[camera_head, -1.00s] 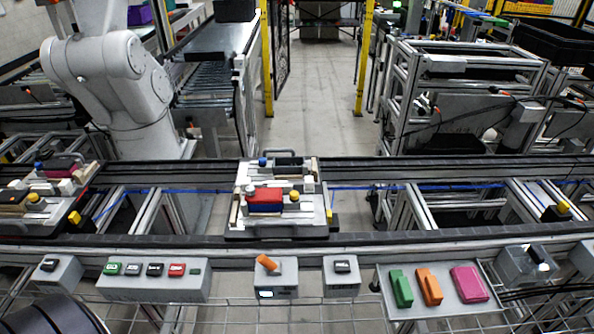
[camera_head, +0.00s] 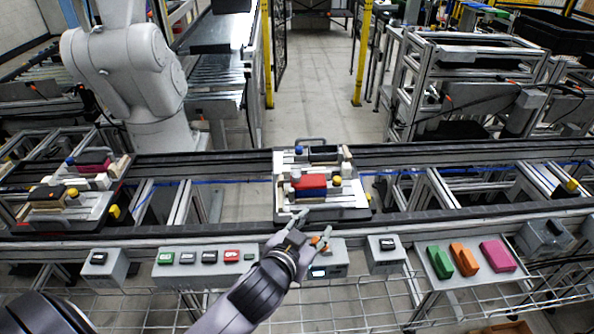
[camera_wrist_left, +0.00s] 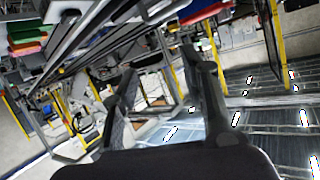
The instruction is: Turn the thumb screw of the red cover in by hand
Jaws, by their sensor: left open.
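The red cover (camera_head: 309,181) lies on a blue part on the middle pallet (camera_head: 351,214), which stands on the conveyor. A yellow knob (camera_head: 337,181) is at its right end and a pale grey knob (camera_head: 296,175) at its left end. I cannot tell from this distance which is the thumb screw, or how far in it is. My left gripper (camera_head: 315,226) is open and empty, in front of the pallet's near edge and apart from the cover. It also shows open in the left wrist view (camera_wrist_left: 160,65), where the cover is not recognisable. My right gripper is out of view.
A control box with an orange lever (camera_head: 324,240) is close to my left gripper. Button boxes (camera_head: 205,270) and a tray (camera_head: 432,281) with green, orange and pink pieces line the near side. Another loaded pallet (camera_head: 99,208) stands left on the conveyor.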

